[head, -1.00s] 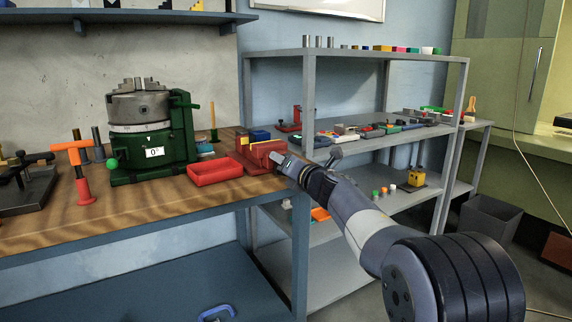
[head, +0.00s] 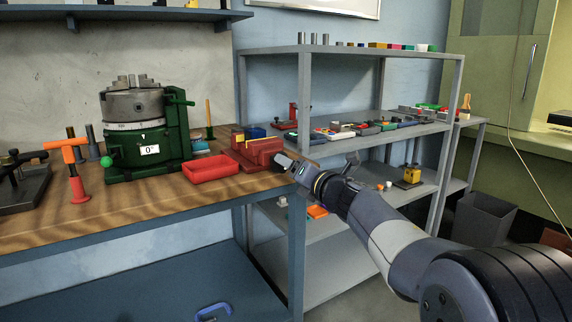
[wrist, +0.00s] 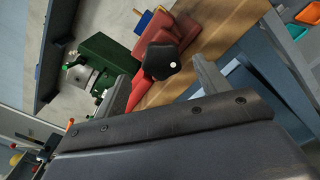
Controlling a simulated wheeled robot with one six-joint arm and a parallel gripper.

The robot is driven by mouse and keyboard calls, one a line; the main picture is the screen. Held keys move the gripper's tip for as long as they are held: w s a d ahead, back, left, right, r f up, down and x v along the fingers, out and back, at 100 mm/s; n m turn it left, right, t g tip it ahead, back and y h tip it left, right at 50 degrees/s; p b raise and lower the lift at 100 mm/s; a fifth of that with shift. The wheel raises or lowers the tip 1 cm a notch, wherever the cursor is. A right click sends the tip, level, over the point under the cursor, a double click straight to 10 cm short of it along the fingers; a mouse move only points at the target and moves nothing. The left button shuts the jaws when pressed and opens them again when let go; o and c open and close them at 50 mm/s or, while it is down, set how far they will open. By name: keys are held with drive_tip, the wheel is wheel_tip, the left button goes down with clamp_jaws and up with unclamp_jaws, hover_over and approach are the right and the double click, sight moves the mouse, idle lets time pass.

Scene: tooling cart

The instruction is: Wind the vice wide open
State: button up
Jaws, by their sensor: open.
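The vice (head: 255,152) is a red block-shaped tool at the right end of the wooden bench, with a yellowish strip showing at its jaws. In the wrist view the red vice (wrist: 180,38) shows with a black lobed knob (wrist: 162,61) facing me. My gripper (head: 285,162) is at the vice's right side in the head view. In the wrist view its two fingers (wrist: 160,85) are apart, and the knob appears between and beyond their tips. I cannot tell whether the fingers touch the knob. In the head view the knob is mostly hidden by my gripper.
A red tray (head: 211,168) sits left of the vice, and a green rotary table with a grey chuck (head: 135,105) stands beyond it. A grey shelf unit (head: 350,50) with small items stands right of the bench, close behind my arm. The bench top's front (head: 140,212) is clear.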

sight(282, 172)
drive_tip(key=v, duration=0.4)
drive_tip(key=shift+w+a, duration=0.1)
drive_tip(key=x, duration=1)
drive_tip(key=shift+w+a, duration=0.2)
drive_tip(key=shift+w, duration=0.05)
drive_tip(key=shift+s+d, duration=0.1)
